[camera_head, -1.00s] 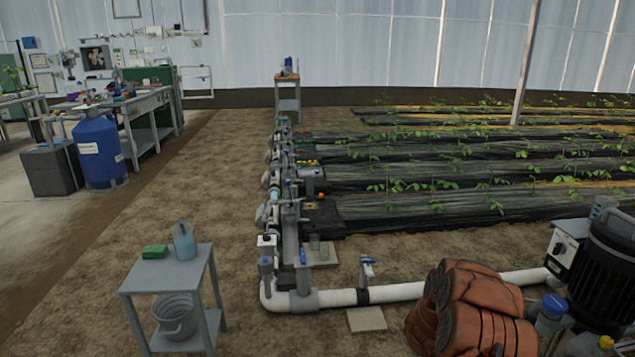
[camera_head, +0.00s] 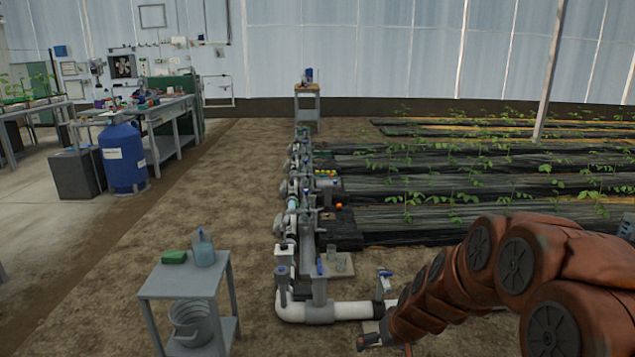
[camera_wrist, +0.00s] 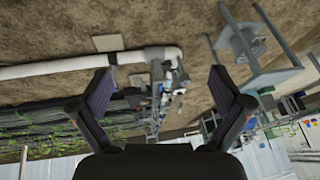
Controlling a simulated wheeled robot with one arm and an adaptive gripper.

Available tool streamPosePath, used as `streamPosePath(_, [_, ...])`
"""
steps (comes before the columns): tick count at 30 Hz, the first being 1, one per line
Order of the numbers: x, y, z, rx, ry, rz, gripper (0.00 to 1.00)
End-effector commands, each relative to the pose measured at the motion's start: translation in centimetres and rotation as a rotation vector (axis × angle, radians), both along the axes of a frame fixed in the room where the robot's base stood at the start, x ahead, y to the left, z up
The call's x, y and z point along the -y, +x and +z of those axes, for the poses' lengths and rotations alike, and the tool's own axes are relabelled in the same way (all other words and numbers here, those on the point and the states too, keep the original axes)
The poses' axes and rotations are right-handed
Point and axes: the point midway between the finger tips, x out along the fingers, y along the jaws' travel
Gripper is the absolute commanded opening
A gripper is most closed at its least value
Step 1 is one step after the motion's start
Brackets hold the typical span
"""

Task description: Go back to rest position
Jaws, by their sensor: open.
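My gripper (camera_wrist: 160,76) shows in the wrist view with its two dark fingers spread wide apart. Nothing is between them. In the head view my orange-brown arm reaches from the right edge down and left, over the lower right ground. The wrist view is upside down and looks past the fingers to the pipe and the grey stand.
A grey stand (camera_head: 184,285) at lower left holds a green sponge (camera_head: 174,257), a bluish bottle (camera_head: 204,250) and a bucket (camera_head: 191,322). The valve line (camera_head: 291,220) runs away up the middle. A blue tank (camera_head: 123,158) stands at left. Bare soil between is clear.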

Motion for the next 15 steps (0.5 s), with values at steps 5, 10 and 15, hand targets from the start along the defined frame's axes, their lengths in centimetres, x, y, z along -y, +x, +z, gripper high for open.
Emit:
streamPosePath(5, [-1.6,-6.1,2.6,-0.112,0.014,0.040,1.00])
streamPosePath(10, [-1.9,-12.4,4.6,-0.228,0.000,0.055,1.00])
streamPosePath(15, [-1.3,-19.0,6.1,-0.354,-0.039,0.046,1.00])
